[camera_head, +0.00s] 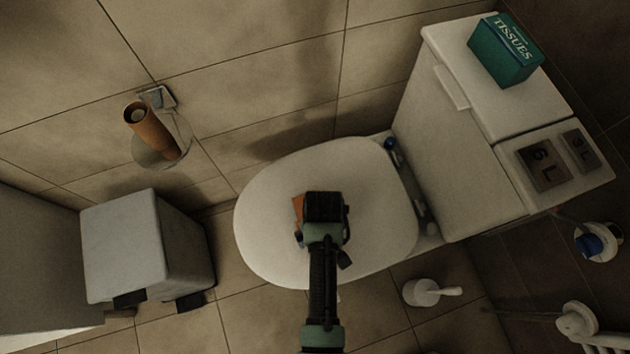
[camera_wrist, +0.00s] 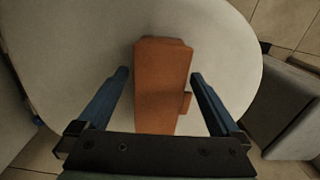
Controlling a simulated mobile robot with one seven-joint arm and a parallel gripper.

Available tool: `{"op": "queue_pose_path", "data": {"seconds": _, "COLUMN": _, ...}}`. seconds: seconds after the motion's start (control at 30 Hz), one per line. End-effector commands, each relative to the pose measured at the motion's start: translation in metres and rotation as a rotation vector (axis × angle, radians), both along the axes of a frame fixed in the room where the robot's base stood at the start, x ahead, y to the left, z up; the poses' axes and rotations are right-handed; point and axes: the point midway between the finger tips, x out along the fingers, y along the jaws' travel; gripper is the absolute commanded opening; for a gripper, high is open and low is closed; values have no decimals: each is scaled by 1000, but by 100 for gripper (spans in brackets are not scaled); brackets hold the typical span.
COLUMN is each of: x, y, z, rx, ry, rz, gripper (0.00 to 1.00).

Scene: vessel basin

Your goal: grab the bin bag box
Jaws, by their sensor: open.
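The bin bag box, an orange-brown box (camera_wrist: 162,88), lies on the closed white toilet lid (camera_wrist: 225,45). In the wrist view it sits between the two blue fingers of my gripper (camera_wrist: 160,75), which is open. A gap shows between each finger and the box, and a small tab sticks out on the box's right side. In the head view my gripper (camera_head: 324,208) is over the middle of the lid and hides most of the box; only an orange edge (camera_head: 298,208) shows at its left.
A green tissue box (camera_head: 505,50) stands on the white cistern (camera_head: 440,130) at the right. A grey bin (camera_head: 125,245) stands left of the toilet. A brown roll (camera_head: 152,130) is on the wall holder. A toilet brush (camera_head: 425,292) is on the tiled floor.

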Motion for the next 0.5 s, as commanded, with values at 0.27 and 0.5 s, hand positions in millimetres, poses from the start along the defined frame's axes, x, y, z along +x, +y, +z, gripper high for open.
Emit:
{"op": "queue_pose_path", "data": {"seconds": 0.27, "x": 0, "y": 1, "z": -34, "rx": 0, "ry": 0, "rz": 1, "gripper": 100}}
{"op": "queue_pose_path", "data": {"seconds": 0.5, "x": 0, "y": 0, "z": -33, "rx": 0, "ry": 0, "rz": 1, "gripper": 96}}
